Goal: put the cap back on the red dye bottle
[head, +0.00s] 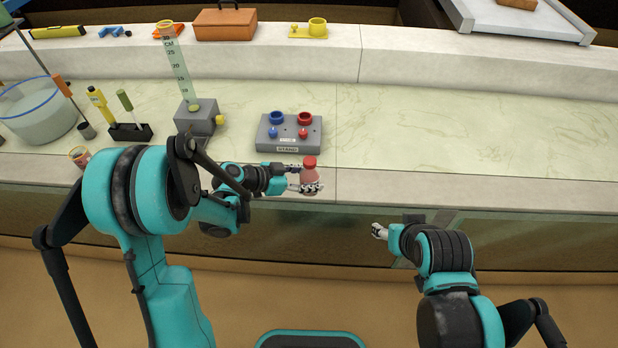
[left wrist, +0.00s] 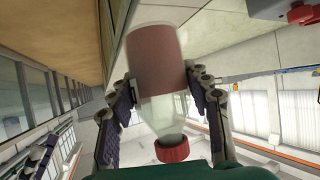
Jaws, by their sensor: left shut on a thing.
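The red dye bottle (head: 311,178) is a small clear bottle with pinkish-red dye, upright over the front edge of the counter in the head view. My left gripper (head: 306,187) is shut on it, with fingers on both sides. In the left wrist view the bottle (left wrist: 154,60) appears neck-down between the two fingers (left wrist: 160,100). A red cap (head: 310,162) shows at the bottle's neck, also in the left wrist view (left wrist: 172,149); whether it is seated tightly I cannot tell. My right gripper (head: 379,231) is away from the bottle, below the counter edge; its finger gap is unclear.
A grey stand (head: 289,146) with blue and red rings and knobs is just behind the bottle. A grey block with a measuring tube (head: 179,70), a pen rack (head: 130,132) and a glass bowl (head: 38,110) stand left. The counter's right side is clear.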

